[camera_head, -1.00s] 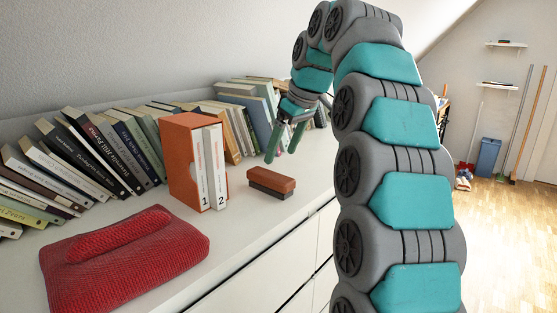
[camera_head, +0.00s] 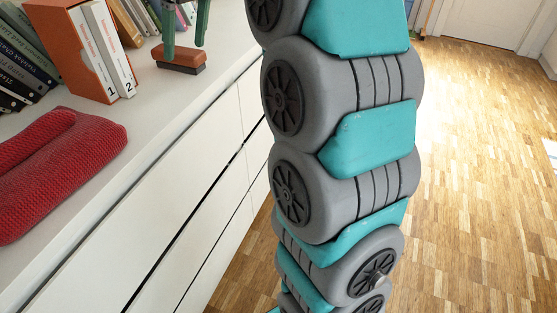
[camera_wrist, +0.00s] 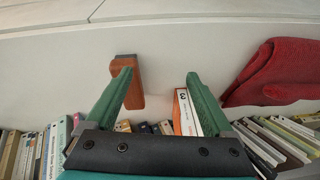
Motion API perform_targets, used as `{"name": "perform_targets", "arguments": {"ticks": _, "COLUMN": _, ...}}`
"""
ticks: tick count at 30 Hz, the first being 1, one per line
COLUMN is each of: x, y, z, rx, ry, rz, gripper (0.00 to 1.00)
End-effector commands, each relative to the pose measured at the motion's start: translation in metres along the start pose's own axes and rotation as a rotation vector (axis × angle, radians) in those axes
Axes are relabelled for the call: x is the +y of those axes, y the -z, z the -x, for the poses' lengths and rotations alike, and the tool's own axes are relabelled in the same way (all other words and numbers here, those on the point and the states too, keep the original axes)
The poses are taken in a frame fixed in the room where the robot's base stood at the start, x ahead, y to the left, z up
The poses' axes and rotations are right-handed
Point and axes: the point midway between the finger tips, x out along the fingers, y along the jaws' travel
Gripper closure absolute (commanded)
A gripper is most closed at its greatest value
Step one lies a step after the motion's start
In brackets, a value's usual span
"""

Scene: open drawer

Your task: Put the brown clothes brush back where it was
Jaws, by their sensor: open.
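The brown clothes brush (camera_head: 184,56) lies on the white cabinet top near its front edge, with a reddish-brown block above a dark base. It also shows in the wrist view (camera_wrist: 137,94), partly covered by one finger. My gripper (camera_head: 186,36) is open, fingers pointing down, at the brush in the head view; its upper part is cut off by the top edge. In the wrist view the gripper (camera_wrist: 160,75) has one green finger over the brush and the other to the right, beyond it. Nothing is held. I cannot tell whether the finger touches the brush.
An orange slipcase (camera_head: 68,50) with two white volumes stands left of the brush. A folded red knit item (camera_head: 60,165) lies nearer on the cabinet top. Leaning books (camera_head: 20,60) line the back. White drawer fronts (camera_head: 160,215) drop to a wooden floor.

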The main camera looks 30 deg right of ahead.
Motion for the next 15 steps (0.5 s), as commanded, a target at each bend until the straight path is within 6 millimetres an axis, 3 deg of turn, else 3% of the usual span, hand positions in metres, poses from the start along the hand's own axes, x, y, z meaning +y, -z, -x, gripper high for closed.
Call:
{"name": "perform_targets", "arguments": {"ticks": 11, "x": -0.065, "y": -0.113, "z": -0.065, "rx": -0.166, "ry": -0.008, "rz": -0.191, "gripper": 0.13}}
{"name": "perform_targets", "arguments": {"ticks": 15, "x": -0.087, "y": -0.165, "z": -0.091, "rx": -0.227, "ry": -0.025, "rz": -0.266, "gripper": 0.13}}
